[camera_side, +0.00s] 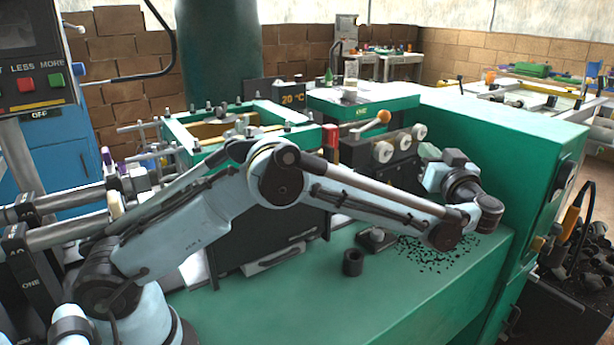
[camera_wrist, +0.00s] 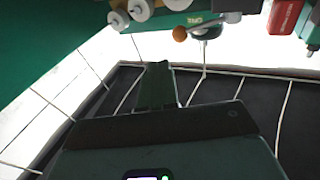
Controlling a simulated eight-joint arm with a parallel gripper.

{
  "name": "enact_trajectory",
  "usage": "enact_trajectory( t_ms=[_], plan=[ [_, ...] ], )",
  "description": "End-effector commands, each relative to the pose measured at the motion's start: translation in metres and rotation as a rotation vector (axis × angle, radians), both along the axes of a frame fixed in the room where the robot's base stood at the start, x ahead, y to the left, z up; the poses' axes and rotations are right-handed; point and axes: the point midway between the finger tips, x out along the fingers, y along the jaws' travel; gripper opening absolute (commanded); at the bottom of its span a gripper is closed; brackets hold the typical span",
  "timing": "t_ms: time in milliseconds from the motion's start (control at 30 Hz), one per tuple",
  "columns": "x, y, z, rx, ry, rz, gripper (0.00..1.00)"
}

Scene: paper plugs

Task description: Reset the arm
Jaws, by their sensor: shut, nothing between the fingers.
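My arm reaches across the green bench (camera_side: 270,300) in the side view, with its wrist bent back up near the right-hand green housing. My gripper (camera_side: 442,157) points up and left in front of that housing, above the bench, with nothing seen held in it. Its fingers show as one dark shape (camera_wrist: 157,68) in the wrist view, above the dark gripper body (camera_wrist: 160,155), and look shut and empty.
A row of pale knobs (camera_side: 383,152) and an orange-ball lever (camera_side: 383,117) stand left of my gripper. A black hollow cylinder (camera_side: 353,262), a dark block (camera_side: 376,239) and scattered black bits (camera_side: 425,258) lie on the bench. The bench's front is clear.

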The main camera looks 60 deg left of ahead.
Motion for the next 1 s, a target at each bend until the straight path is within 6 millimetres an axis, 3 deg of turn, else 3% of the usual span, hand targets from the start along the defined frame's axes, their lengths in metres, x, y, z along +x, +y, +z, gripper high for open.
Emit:
enact_trajectory(
  t_ms=[267, 500, 733, 1000],
  plan=[
    [-0.032, 0.047, 0.013, -0.173, 0.350, -0.044, 0.00],
    [-0.082, 0.069, 0.010, -0.326, 0.610, -0.161, 0.00],
    [-0.141, 0.074, -0.003, -0.455, 0.795, -0.331, 0.00],
    [-0.214, 0.061, -0.028, -0.576, 0.916, -0.580, 0.00]
  ],
)
